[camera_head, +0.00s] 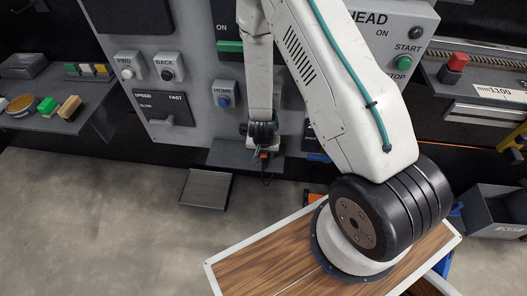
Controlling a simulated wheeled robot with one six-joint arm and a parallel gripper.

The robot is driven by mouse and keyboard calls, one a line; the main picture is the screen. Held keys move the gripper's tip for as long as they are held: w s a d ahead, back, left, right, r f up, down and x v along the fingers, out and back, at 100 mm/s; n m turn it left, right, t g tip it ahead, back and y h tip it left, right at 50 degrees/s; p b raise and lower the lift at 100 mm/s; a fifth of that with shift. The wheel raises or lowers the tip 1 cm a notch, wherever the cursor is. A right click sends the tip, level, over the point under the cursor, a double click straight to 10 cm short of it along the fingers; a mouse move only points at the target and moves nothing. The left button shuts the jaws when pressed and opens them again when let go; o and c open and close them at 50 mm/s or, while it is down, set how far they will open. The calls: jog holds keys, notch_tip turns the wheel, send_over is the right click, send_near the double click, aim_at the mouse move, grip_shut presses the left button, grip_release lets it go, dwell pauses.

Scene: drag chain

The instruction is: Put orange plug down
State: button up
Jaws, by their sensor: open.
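My arm reaches over to the control panel and its wrist hangs down in front of the panel's lower edge. My gripper (260,148) is at the end of this wrist, small in the picture and open. A small orange piece, apparently the orange plug (264,155), shows right at the gripper, just above a grey ledge. A thin dark cable hangs below it. I cannot tell whether the plug touches the fingers or rests on the ledge.
The grey ledge (228,155) juts out below the control panel (190,80). A grey pedal-like plate (206,188) lies on the floor below. A left shelf (60,110) holds colored blocks. A grey bin (492,212) stands at right. Open floor lies at left.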

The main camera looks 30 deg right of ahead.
aim_at(263, 161)
jog(key=v, duration=1.2)
jog(key=shift+r, duration=0.1)
dwell(0.4)
jog(key=s+a+r+n+g+y, duration=0.35)
jog(key=s+a+r+y, duration=0.25)
jog(key=a+r, duration=0.5)
jog(key=s+d+r+n+h, duration=0.1)
jog(key=s+d+r, duration=0.2)
jog(key=s+r, duration=0.2)
jog(key=s+d+r+n+t+h, duration=0.1)
jog(key=s+r, duration=0.4)
jog(key=r, duration=0.6)
jog(key=s+d+r+n+t+h, duration=0.1)
jog(key=s+d+r+h, duration=0.1)
jog(key=s+d+r, duration=0.4)
notch_tip(263, 161, up, 3)
jog(key=shift+n, duration=0.35)
jog(key=shift+t, duration=0.25)
